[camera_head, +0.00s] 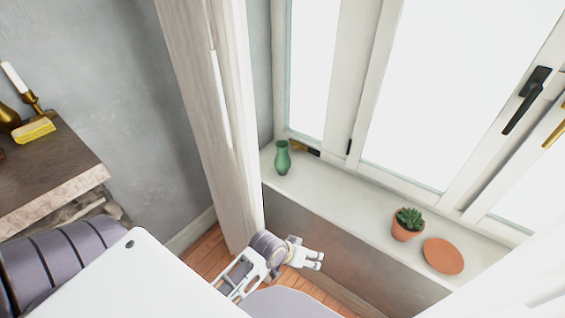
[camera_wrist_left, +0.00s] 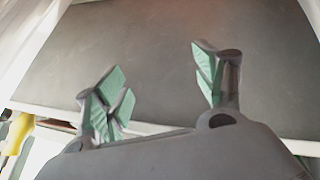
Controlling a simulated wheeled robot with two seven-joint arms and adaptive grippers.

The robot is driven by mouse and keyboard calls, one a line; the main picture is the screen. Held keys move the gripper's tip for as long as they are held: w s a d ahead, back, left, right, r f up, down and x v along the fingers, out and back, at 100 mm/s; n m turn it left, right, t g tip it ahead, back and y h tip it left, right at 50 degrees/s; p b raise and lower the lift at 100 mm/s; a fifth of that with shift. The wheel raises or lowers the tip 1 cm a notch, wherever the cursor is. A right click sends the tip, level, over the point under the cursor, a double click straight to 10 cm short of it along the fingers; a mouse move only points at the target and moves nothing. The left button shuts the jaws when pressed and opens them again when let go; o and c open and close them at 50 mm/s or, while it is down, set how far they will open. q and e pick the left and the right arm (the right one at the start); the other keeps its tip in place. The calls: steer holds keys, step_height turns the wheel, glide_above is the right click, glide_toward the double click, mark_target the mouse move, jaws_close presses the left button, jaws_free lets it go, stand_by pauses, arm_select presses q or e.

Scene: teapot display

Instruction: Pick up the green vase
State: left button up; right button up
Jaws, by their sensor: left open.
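The green vase (camera_head: 283,158) stands upright at the left end of the white windowsill (camera_head: 335,196) in the head view. My left gripper (camera_head: 318,261) is open and empty, below and in front of the sill, lower and to the right of the vase in the picture. In the left wrist view its two fingers (camera_wrist_left: 165,88) with green pads are spread apart, with a dark grey surface behind them. The vase cannot be made out in the left wrist view. My right gripper is not in view.
A potted succulent (camera_head: 407,225) and a terracotta saucer (camera_head: 443,256) are on the sill's right part. The sill between vase and pot is clear. A pale wooden post (camera_head: 212,110) stands left of the vase. A shelf (camera_head: 60,170) with a candlestick is at far left.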

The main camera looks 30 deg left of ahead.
arm_select(q)
steer(key=w+d+r+n+t+h, duration=0.2)
steer(key=w+r+n+t, duration=0.3)
steer(key=r, duration=0.4)
steer(key=w+d+r+n+t+h, duration=0.15)
steer(key=w+r+n+t, duration=0.25)
steer(key=w+r+n, duration=0.4)
steer(key=w+a+r+n+t+y, duration=0.25)
steer(key=a+n+y, duration=0.35)
steer(key=n, duration=0.3)
steer(key=w+a+r+n+t+y, duration=0.1)
steer(key=a+r+n+t+y, duration=0.15)
steer(key=a+n+y, duration=0.5)
steer(key=s+a+f+n+g+y, duration=0.2)
steer(key=a+f+n+g+y, duration=0.3)
steer(key=n, duration=0.9)
steer(key=shift+a+f+g, duration=0.2)
steer(key=shift+f+g, duration=0.4)
steer(key=shift+g, duration=0.4)
